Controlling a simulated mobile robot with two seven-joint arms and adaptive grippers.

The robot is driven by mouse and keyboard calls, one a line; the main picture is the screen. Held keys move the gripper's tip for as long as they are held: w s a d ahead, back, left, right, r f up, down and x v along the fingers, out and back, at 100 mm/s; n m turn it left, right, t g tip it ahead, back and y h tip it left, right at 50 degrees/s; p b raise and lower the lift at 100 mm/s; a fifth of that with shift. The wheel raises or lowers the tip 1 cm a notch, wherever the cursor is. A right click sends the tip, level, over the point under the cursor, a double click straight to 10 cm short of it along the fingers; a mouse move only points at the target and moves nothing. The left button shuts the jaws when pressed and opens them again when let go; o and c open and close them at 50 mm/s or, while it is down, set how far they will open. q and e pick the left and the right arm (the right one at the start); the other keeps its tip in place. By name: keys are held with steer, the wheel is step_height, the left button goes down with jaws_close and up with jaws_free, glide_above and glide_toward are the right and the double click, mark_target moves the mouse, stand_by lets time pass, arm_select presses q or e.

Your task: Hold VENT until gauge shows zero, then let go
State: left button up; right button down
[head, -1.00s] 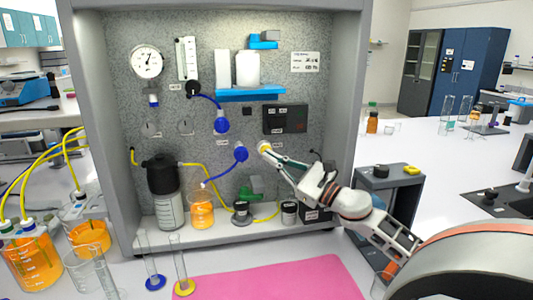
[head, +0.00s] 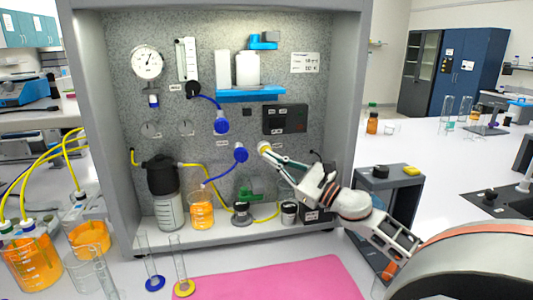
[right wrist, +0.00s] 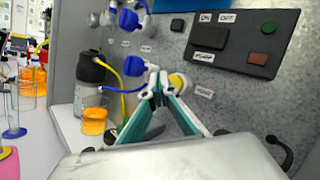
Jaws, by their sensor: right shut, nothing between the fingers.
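The round pressure gauge (head: 147,62) hangs at the upper left of the speckled panel; its dark needle points up and to the right, and its numbers are too small to read. A round yellow button (right wrist: 181,84), with a small label beside it that I cannot read, sits on the panel below the dark pump box. My right gripper (head: 267,152) is shut and empty, its fingertips at this button. In the right wrist view the tips (right wrist: 157,82) overlap the button's left side; I cannot tell whether they press it. My left gripper is not in view.
Left of the button is a blue valve (head: 240,153) with blue tubing. A blue shelf (head: 250,95) with white containers is above. Below stand a dark-topped bottle (head: 163,185) and an orange-filled beaker (head: 202,208). A pink mat (head: 290,280) lies in front.

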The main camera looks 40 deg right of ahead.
steer(key=shift+w+d, duration=0.1)
steer(key=shift+w+d, duration=0.15)
steer(key=shift+w, duration=0.15)
steer(key=shift+w+d+b, duration=0.25)
steer(key=shift+w+b, duration=0.2)
steer(key=shift+b, duration=0.05)
stand_by(2.7)
stand_by(1.3)
steer(key=shift+s+a, duration=0.45)
steer(key=shift+s, duration=0.4)
steer(key=shift+p, duration=0.3)
steer(key=s, duration=0.1)
steer(key=s+a, duration=0.1)
steer(key=s, duration=0.1)
steer(key=s+a+p, duration=0.1)
steer(key=shift+s+a, duration=0.2)
steer(key=shift+a, duration=0.05)
